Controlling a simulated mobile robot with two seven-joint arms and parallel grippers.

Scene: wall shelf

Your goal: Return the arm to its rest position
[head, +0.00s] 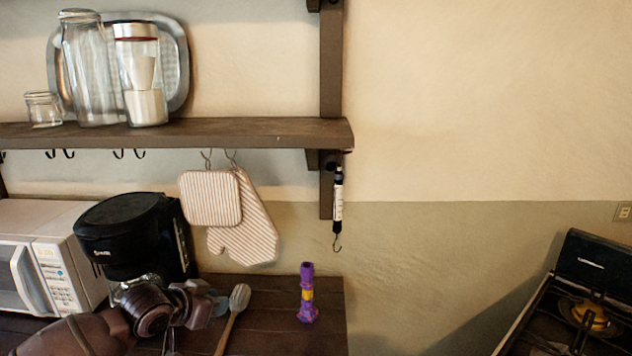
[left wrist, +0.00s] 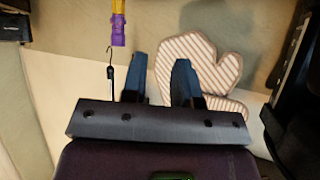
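My left arm comes in from the lower left in the head view, low over the dark counter, in front of the coffee maker. Its gripper (head: 216,303) is partly hidden by its own links. In the left wrist view the two blue fingers of my left gripper (left wrist: 158,80) stand apart with nothing between them. The picture there is upside down, with the striped oven mitt (left wrist: 222,72) behind the fingers. My right gripper is in neither view.
A black coffee maker (head: 130,235) and a white microwave (head: 45,262) stand close to the arm. A purple and yellow object (head: 307,292) stands upright on the counter (head: 272,325). The shelf (head: 230,132), hanging striped mitt (head: 245,228) and hanging scale (head: 338,200) are above.

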